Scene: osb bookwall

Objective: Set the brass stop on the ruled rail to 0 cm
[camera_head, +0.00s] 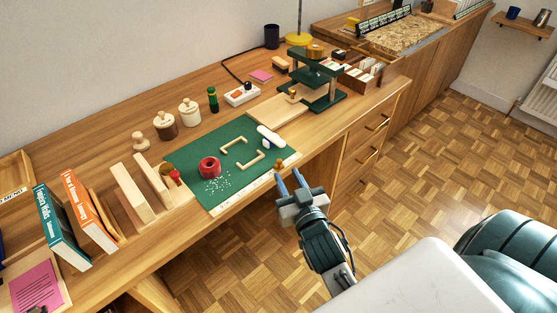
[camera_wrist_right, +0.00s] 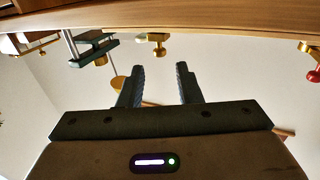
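The pale ruled rail (camera_head: 236,199) runs along the front edge of the green mat on the desk. Its marks are too small to read. The small brass stop (camera_head: 278,164) sits near the rail's right end. In the right wrist view, which is upside down, a brass piece (camera_wrist_right: 155,38) that looks like the stop shows beyond the fingertips. My right gripper (camera_head: 287,174) is open and empty, just in front of the desk edge near the stop and apart from it. Its spread fingers also show in the right wrist view (camera_wrist_right: 158,70). My left gripper is not in view.
A green press (camera_head: 318,72) stands behind right. Books (camera_head: 62,228) and wooden blocks stand left. Floor in front is clear.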

